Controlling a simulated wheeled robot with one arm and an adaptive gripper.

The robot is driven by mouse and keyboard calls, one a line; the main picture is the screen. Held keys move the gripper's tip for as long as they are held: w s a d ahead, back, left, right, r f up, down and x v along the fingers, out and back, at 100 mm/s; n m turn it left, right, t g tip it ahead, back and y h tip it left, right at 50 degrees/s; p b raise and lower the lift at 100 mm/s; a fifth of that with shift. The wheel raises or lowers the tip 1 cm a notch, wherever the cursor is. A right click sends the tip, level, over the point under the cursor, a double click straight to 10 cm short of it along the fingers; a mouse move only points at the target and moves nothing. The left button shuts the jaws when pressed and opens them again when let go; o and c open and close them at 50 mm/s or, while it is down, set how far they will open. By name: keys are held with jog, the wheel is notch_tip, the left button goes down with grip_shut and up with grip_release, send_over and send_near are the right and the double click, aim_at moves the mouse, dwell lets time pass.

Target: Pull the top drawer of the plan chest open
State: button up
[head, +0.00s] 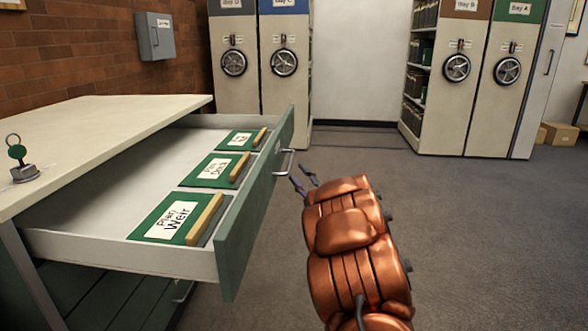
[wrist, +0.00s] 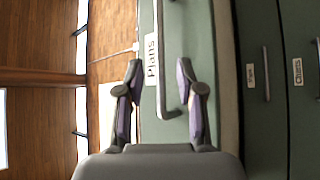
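The plan chest (head: 90,130) stands at the left with a pale top. Its top drawer (head: 243,215) is pulled well out, showing a green front and a pale inside. Green folders labelled as plans lie in it, one marked "Plan Weir" (head: 165,222). The metal handle (head: 288,163) is on the drawer front. My gripper (head: 303,178) is at the handle, in front of the drawer. In the wrist view my gripper (wrist: 159,68) has its fingers spread, with the handle (wrist: 160,85) between them and gaps showing.
Lower drawers (wrist: 257,75) are shut below. A stand with a green tag (head: 22,165) sits on the chest top. Shelving units with wheels (head: 262,65) stand behind, more (head: 480,80) at the right. Cardboard boxes (head: 558,134) lie far right. Open grey floor (head: 480,220) extends to the right.

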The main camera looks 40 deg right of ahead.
jog(key=shift+v, duration=2.95)
